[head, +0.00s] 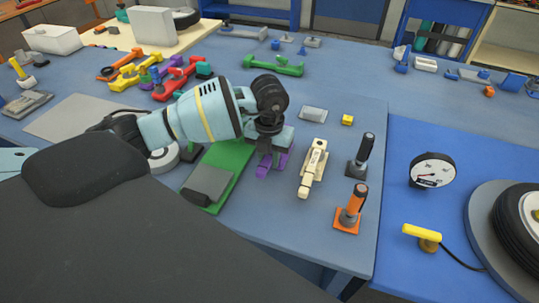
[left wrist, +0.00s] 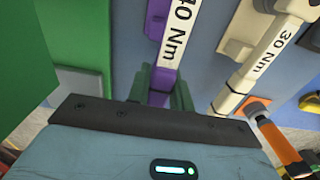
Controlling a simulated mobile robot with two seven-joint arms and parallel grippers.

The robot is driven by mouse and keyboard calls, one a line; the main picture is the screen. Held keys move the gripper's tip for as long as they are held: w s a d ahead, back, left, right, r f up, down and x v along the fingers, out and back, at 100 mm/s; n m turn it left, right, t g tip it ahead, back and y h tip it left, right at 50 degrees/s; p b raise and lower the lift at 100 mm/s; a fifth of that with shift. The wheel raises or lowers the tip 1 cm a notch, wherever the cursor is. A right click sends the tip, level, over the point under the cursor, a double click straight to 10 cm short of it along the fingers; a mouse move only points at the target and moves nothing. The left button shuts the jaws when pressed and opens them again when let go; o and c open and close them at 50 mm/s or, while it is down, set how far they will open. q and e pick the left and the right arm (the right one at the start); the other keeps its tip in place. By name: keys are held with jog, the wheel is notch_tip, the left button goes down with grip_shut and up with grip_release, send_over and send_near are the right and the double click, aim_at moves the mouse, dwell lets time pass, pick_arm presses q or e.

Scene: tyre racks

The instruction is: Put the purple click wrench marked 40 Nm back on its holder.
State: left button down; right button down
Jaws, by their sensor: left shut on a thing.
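The purple click wrench (head: 265,170) is beneath my left gripper (head: 272,145) in the head view, mostly hidden by it. In the left wrist view the purple wrench (left wrist: 158,84) carries a white label reading 40 Nm, its first digit partly cut off. My left gripper (left wrist: 160,92) is shut on the purple wrench, with its fingers on either side of it. My right gripper is not in view.
A cream wrench marked 30 Nm (head: 313,170) lies just right of the purple one. Upright black (head: 361,155) and orange (head: 350,210) tools stand farther right. A green board (head: 232,168) lies to the left. A yellow cube (head: 347,120) and a grey block (head: 313,114) sit behind.

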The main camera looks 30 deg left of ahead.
pick_arm(q)
jog(key=shift+f, duration=1.4)
dwell(0.4)
jog(key=c, duration=1.2)
grip_release()
jog(key=shift+o, duration=0.2)
jog(key=shift+o, duration=0.3)
jog(key=o, duration=0.5)
